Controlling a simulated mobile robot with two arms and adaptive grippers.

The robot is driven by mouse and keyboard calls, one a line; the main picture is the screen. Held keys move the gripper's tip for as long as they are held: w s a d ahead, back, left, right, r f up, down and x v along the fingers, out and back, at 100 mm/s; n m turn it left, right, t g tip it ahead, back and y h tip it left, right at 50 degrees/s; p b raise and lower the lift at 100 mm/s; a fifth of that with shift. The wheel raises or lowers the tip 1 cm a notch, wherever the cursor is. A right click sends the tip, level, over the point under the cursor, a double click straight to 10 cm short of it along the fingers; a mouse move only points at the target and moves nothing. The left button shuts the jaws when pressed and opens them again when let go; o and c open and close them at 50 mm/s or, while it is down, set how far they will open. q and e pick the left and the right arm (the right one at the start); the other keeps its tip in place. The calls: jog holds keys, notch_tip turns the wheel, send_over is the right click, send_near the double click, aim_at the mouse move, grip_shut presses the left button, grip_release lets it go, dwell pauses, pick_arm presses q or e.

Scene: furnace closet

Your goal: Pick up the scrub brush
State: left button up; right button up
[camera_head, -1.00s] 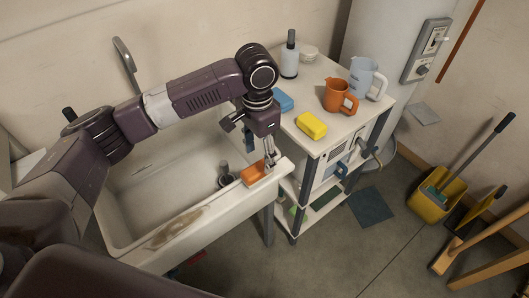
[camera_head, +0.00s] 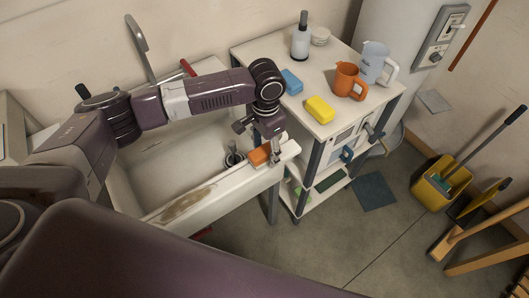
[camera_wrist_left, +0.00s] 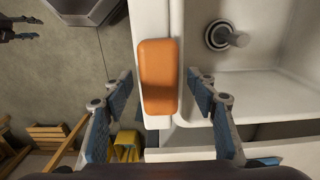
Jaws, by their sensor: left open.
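The orange block (camera_head: 259,154) with rounded corners appears to be the scrub brush; no bristles show. It lies on the front rim of the white sink (camera_head: 190,203), near the rim's right end. In the left wrist view the orange block (camera_wrist_left: 158,75) lies lengthwise between the fingers. My left gripper (camera_head: 276,152) is open above the right end of the block, one finger on each side, not closed on it. The left gripper's fingers (camera_wrist_left: 162,88) frame it in the wrist view. A dark pronged part at the wrist view's upper left may be my right gripper (camera_wrist_left: 18,28).
A white cart (camera_head: 318,128) right of the sink holds a yellow sponge (camera_head: 320,110), blue sponge (camera_head: 291,82), orange mug (camera_head: 347,82), pale pitcher (camera_head: 374,63) and soap bottle (camera_head: 301,38). A yellow bucket (camera_head: 432,188) stands on the floor. The faucet (camera_head: 140,48) rises behind the sink.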

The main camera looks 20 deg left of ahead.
aim_at(266, 148)
pick_arm(q)
jog(key=c, duration=1)
jog(key=shift+c, duration=1.3)
pick_arm(e)
jog(key=s, duration=0.2)
jog(key=shift+s+f, duration=0.1)
jog(key=shift+s, duration=0.25)
jog(key=shift+w, duration=0.1)
pick_arm(q)
jog(key=shift+r, duration=0.2)
jog(key=shift+w+r, duration=0.1)
jog(key=shift+r, duration=0.15)
notch_tip(266, 148, up, 19)
jog(key=b, duration=0.2)
jog(key=shift+b, duration=0.4)
pick_arm(e)
jog(key=f, duration=0.2)
jog(key=shift+w+f, duration=0.3)
jog(key=shift+f, duration=0.1)
pick_arm(q)
jog(key=shift+r, duration=0.1)
